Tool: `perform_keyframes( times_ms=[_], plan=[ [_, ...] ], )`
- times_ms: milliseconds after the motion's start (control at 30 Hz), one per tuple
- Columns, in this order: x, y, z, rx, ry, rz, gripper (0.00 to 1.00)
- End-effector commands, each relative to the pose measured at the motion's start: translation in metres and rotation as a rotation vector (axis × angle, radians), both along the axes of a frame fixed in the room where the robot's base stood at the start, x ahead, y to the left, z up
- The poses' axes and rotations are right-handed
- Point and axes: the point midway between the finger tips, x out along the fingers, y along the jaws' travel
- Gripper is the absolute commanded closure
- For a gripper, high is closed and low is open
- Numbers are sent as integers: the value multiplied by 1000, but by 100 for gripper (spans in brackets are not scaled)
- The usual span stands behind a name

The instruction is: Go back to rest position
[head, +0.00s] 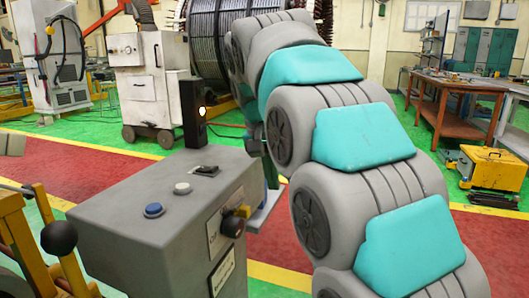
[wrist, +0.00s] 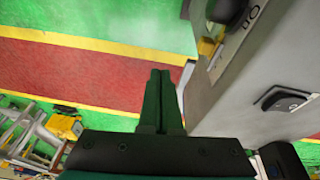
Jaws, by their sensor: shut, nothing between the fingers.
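My gripper (wrist: 160,75) shows in the wrist view with its two dark green fingers pressed together and nothing between them. It is beside the grey control box (wrist: 235,95), whose side and dark rotary knob (wrist: 285,100) fill the right of that view. The fingers appear apart from the box, with the red and green floor behind them. In the head view my grey and teal arm arches up on the right and bends over behind the control box (head: 150,215). My gripper cannot be made out clearly there.
A black lever knob (head: 59,237) stands at the left. A wooden workbench (head: 455,90) and yellow case (head: 493,168) are at the right.

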Motion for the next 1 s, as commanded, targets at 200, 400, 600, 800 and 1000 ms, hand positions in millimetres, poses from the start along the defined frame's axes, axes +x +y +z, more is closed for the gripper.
perform_keyframes(
  times_ms=[200,400,600,800,1000],
  plan=[
    [-49,-50,-35,-17,94,54,100],
    [-104,-86,-75,-9,176,108,100],
    [-166,-114,-119,15,253,157,100],
    [-239,-131,-168,53,327,201,100],
    [-307,-138,-214,96,383,237,100]
  ],
)
